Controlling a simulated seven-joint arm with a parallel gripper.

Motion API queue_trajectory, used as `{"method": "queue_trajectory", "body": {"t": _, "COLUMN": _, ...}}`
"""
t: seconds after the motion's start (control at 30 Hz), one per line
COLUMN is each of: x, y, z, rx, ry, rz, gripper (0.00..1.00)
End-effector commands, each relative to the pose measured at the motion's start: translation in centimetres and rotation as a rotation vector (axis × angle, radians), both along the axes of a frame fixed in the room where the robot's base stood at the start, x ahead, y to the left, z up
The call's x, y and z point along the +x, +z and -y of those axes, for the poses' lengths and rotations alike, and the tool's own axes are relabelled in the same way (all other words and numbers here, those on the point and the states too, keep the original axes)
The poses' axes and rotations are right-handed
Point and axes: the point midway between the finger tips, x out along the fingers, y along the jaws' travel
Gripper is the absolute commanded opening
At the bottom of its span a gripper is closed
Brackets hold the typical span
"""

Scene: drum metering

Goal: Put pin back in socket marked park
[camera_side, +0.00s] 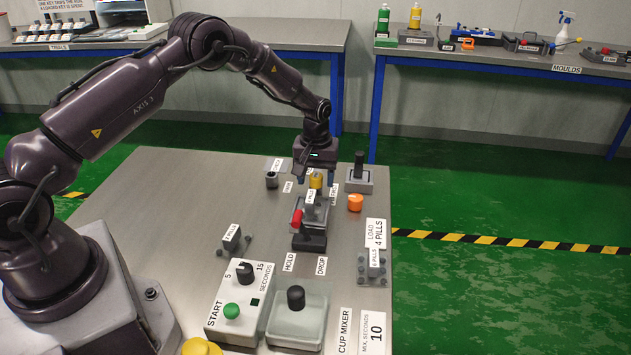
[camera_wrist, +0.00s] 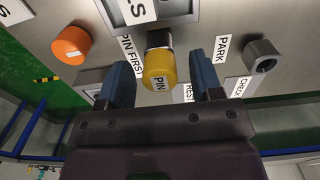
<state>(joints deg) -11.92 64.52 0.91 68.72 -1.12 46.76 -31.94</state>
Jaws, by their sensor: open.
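In the side view my gripper (camera_side: 316,178) points down over the pin. The grey socket (camera_wrist: 263,57) by the "PARK" label (camera_wrist: 222,49) has a dark, open hole. It also stands left of my gripper in the side view (camera_side: 271,181).
An orange knob (camera_side: 355,203) and a grey block with a black handle (camera_side: 359,180) stand right of my gripper. A red-handled unit (camera_side: 296,219) with "HOLD" and "DROP" labels is in front. The cup mixer (camera_side: 297,316) and timer box (camera_side: 238,300) are nearer.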

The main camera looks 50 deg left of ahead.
Motion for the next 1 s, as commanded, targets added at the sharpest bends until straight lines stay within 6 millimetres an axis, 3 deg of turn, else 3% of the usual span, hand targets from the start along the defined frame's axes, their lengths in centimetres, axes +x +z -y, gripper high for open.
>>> {"method": "queue_trajectory", "body": {"t": 0.53, "x": 0.01, "y": 0.02, "z": 0.01, "rx": 0.000, "ry": 0.001, "rz": 0.000, "gripper": 0.60}}
{"method": "queue_trajectory", "body": {"t": 0.57, "x": 0.01, "y": 0.02, "z": 0.01, "rx": 0.000, "ry": 0.000, "rz": 0.000, "gripper": 0.57}}
{"method": "queue_trajectory", "body": {"t": 0.8, "x": 0.01, "y": 0.01, "z": 0.01, "rx": 0.000, "ry": 0.000, "rz": 0.000, "gripper": 0.02}}
{"method": "queue_trajectory", "body": {"t": 1.0, "x": 0.02, "y": 0.13, "z": 0.01, "rx": 0.000, "ry": 0.000, "rz": 0.000, "gripper": 0.00}}
